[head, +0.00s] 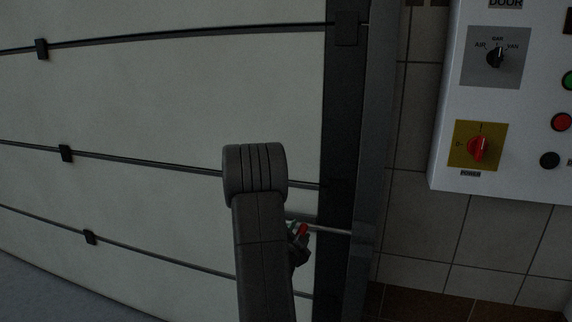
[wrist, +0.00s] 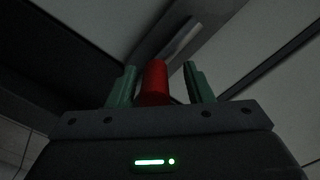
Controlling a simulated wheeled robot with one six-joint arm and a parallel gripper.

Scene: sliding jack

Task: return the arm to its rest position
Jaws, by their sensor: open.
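My gripper (wrist: 160,68) is open in the wrist view, with one green finger on each side of a red knob or handle (wrist: 155,85). A clear gap shows between the red handle and the right finger. Whether the left finger touches it, I cannot tell. In the head view, my arm hides most of my gripper, and the red handle shows small (head: 303,230) beside the arm. A thin metal rod (head: 330,230) runs from there to the dark door post. My arm reaches up and bends over in front of the pale door (head: 170,100).
The dark door post (head: 345,130) stands just right of my arm. A white control box (head: 445,100) with a red rotary switch (head: 478,149) and several buttons hangs on the tiled wall at right. Black hinges and dark seams cross the door. Open space lies left of my arm.

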